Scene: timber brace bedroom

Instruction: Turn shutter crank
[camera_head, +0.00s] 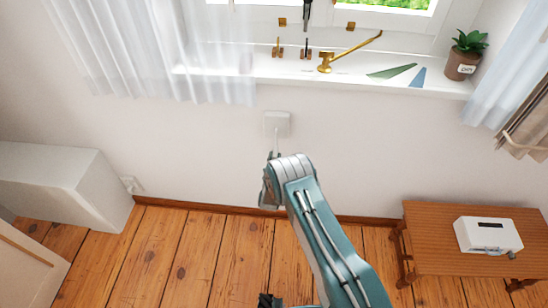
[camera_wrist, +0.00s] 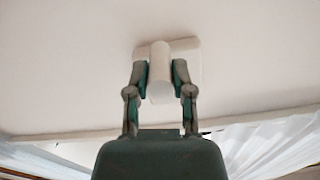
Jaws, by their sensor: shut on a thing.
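The shutter crank appears as a white plate (camera_head: 277,123) on the wall below the window sill, with a thin white rod hanging down from it. In the wrist view the crank's pale cylindrical handle (camera_wrist: 160,88) sticks out in front of the plate. My gripper (camera_wrist: 161,76) has one finger on each side of this handle and is shut on it. In the head view my gripper (camera_head: 268,186) is mostly hidden behind my arm's wrist, and the lower end of the crank is hidden there too.
The white sill (camera_head: 290,70) above holds brass window hardware (camera_head: 325,62) and a potted plant (camera_head: 462,58). Sheer curtains (camera_head: 150,50) hang at left. A white cabinet (camera_head: 60,185) stands left, and a wooden bench (camera_head: 440,250) with a white box (camera_head: 488,235) stands right.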

